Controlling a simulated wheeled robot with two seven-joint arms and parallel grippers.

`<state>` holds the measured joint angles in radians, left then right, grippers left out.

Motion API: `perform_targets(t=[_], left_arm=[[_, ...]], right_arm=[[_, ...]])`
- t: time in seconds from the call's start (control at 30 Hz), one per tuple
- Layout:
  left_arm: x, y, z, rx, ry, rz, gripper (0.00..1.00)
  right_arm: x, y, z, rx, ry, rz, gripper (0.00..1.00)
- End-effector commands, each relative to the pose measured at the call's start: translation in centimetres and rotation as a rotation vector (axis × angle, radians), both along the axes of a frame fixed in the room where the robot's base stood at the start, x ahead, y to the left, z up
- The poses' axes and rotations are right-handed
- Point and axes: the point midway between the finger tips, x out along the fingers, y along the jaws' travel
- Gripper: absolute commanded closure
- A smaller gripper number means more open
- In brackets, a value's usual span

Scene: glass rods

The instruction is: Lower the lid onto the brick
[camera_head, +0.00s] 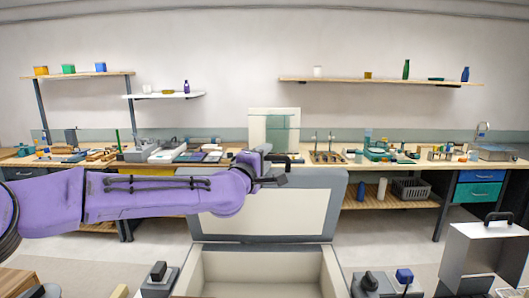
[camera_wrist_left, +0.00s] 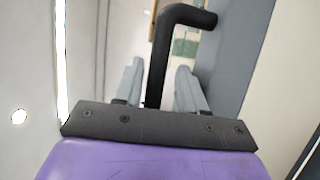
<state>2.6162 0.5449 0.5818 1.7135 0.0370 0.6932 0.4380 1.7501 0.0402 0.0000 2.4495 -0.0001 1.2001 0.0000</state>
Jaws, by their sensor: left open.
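The lid (camera_head: 290,212) stands raised at the back of the open box, its cream inner face toward me and a grey border around it. Below it is the box's pale brick rim (camera_head: 334,275) around an open hollow. My left gripper (camera_head: 277,170) is at the lid's top edge, by a black handle (camera_head: 288,158) partly hidden by it. In the left wrist view the black bar of the handle (camera_wrist_left: 161,60) runs between the two grey fingers (camera_wrist_left: 158,90), which are apart with gaps beside the bar. My right gripper is not in view.
Small dark devices stand left (camera_head: 159,278) and right (camera_head: 372,284) of the box. A pale case with a black handle (camera_head: 485,245) is at the right. A long workbench (camera_head: 385,198) with tools lines the back wall, with floor between.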

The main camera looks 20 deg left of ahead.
Motion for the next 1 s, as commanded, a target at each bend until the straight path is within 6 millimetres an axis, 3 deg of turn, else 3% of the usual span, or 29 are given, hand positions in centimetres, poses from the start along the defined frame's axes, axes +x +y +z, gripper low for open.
perform_targets(t=[0.27,0.37,0.4,1.0], left_arm=[[0.19,-0.02,-0.11,-0.001,0.001,0.0,0.61],[0.18,0.0,-0.11,-0.001,0.001,0.0,0.94],[0.17,0.01,-0.11,-0.001,0.001,0.0,1.0],[0.24,-0.03,-0.44,0.002,-0.004,0.001,1.0]], right_arm=[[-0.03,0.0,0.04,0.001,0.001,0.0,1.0],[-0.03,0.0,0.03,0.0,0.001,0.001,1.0],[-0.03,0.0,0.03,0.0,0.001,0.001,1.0],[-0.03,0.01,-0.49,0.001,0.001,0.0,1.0]])
